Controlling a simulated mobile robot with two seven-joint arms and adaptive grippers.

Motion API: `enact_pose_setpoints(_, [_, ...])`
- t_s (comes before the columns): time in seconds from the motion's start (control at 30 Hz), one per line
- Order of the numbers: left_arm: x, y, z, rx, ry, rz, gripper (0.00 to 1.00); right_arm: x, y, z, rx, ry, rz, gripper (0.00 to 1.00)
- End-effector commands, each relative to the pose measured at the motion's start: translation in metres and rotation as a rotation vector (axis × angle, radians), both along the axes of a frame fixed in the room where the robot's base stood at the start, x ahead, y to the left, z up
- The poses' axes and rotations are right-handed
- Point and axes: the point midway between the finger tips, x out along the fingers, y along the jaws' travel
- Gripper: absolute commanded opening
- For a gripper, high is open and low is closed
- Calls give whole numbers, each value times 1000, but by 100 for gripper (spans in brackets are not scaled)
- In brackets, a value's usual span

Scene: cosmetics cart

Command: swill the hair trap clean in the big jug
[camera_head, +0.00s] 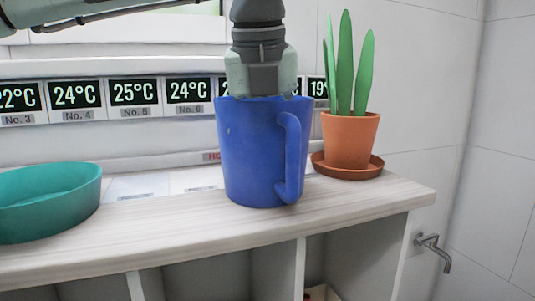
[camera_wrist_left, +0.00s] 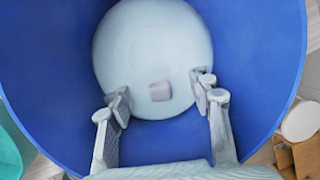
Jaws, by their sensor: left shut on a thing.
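The big blue jug (camera_head: 255,150) stands upright on the counter, its handle towards the right front. My left gripper (camera_head: 264,82) points straight down into its mouth, with the fingers hidden by the wall in the head view. In the left wrist view, the jug's blue inner wall (camera_wrist_left: 265,50) surrounds the fingers. A pale round disc with a small square knob, seemingly the hair trap (camera_wrist_left: 150,45), lies between and beyond the fingertips. My left gripper (camera_wrist_left: 160,92) is shut on it, though the exact contact is unclear. I cannot make out any water or hair. My right gripper is out of view.
A teal oval basin (camera_head: 48,200) stands at the left of the wooden counter (camera_head: 190,232). A potted plant (camera_head: 349,140) on a saucer stands close behind the jug to its right. Temperature displays line the wall. A tap (camera_head: 437,250) is at the lower right.

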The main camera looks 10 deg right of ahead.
Motion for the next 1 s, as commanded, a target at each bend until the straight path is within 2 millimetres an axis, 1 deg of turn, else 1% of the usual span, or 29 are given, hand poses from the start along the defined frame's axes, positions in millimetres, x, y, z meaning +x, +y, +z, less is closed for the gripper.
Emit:
enact_pose_setpoints(0.3, [1, 0, 0, 0, 0, -1, 9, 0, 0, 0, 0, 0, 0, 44])
enact_pose_setpoints(0.7, [-6, -1, 0, 0, -1, -2, 9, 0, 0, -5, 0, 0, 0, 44])
enact_pose_setpoints(1.0, [-4, -1, 0, 0, 0, -1, 9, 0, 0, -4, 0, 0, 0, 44])
